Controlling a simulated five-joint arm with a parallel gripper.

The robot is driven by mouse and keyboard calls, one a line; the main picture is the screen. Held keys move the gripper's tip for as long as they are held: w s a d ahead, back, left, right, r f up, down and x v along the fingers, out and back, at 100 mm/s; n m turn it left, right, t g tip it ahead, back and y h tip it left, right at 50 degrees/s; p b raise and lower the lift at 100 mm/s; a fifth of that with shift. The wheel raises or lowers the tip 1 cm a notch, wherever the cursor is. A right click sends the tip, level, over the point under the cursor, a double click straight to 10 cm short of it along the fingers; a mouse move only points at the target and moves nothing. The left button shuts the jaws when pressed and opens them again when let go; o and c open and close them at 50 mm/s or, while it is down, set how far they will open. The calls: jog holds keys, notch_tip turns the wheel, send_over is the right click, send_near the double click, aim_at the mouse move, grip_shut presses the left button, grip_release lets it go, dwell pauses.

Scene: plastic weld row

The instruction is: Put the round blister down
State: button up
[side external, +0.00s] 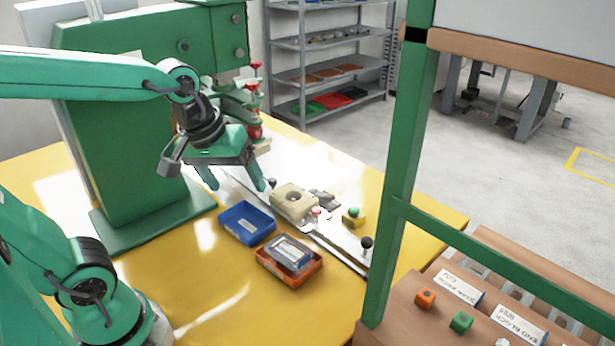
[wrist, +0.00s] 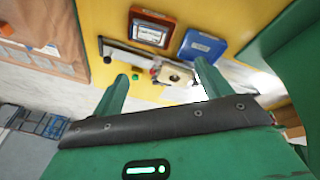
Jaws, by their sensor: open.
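My gripper (side external: 237,187) is open above the work table, with its two green fingers pointing down and apart. It also shows in the wrist view (wrist: 161,72), with nothing seen between its fingers. A beige block with a round dark recess (side external: 294,202) sits on a metal rail, to the right of my gripper in the side view. The block shows beyond the fingers in the wrist view (wrist: 174,77). I cannot make out a separate round blister; whether one lies in the recess is too small to tell.
A blue tray (side external: 247,224) and an orange tray (side external: 262,260) holding a clear or silvery pack (side external: 292,251) stand in front of the rail. A green post (side external: 405,150) rises at the right; the yellow table front is clear.

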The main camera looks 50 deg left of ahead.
jog(key=shift+s+a+r+m+t, duration=0.15)
jog(key=shift+s+m+t, duration=0.15)
jog(key=shift+s+m, duration=0.65)
jog(key=shift+s+a+r+m+t, duration=0.25)
jog(key=shift+s+m, duration=0.45)
jog(key=shift+m, duration=0.55)
jog(key=shift+s+a+r+m+t, duration=0.1)
jog(key=shift+s+m+t, duration=0.25)
jog(key=shift+s+m, duration=0.6)
